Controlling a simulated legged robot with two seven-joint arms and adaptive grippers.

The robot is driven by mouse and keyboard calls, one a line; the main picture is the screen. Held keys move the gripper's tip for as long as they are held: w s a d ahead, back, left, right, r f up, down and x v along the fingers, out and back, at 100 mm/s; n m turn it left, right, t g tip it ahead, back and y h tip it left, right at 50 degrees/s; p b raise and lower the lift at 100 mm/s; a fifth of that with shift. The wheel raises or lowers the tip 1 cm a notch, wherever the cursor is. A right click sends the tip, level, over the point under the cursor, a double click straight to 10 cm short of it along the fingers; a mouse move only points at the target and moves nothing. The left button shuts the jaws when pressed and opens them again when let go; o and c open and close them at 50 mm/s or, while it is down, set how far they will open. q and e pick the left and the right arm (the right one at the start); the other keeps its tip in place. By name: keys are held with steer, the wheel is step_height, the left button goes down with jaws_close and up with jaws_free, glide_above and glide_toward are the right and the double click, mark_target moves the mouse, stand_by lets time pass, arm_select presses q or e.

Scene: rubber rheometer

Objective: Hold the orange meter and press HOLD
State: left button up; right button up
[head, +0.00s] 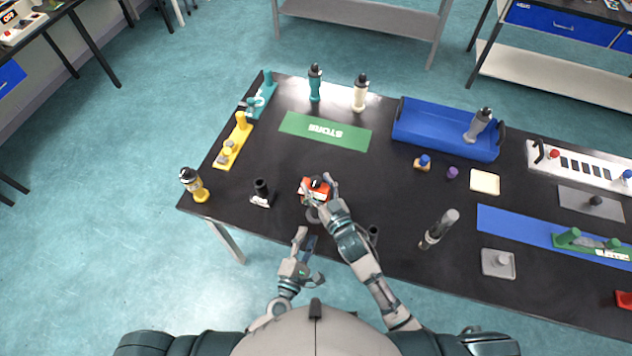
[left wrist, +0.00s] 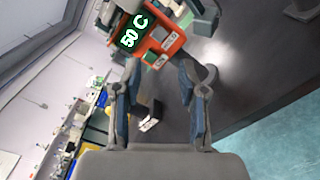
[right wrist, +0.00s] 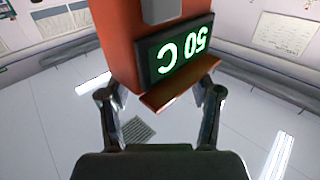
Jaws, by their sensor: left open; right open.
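The orange meter (head: 306,186) is near the table's front edge in the head view. In the right wrist view the meter (right wrist: 125,50) fills the space between and beyond the fingers (right wrist: 160,95); contact is unclear. My left gripper (head: 306,240) is open and empty, nearer my body than the meter. Its fingers (left wrist: 158,80) point toward the meter.
A green STORE mat (head: 300,126) lies behind. A blue tray (head: 420,134) is at the back right. The table between meter and mat is clear.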

steer(key=shift+w+a, duration=0.25)
steer(key=shift+w, duration=0.2)
steer(key=c, duration=1.2)
arm_select(q)
jaws_close()
arm_select(e)
jaws_close()
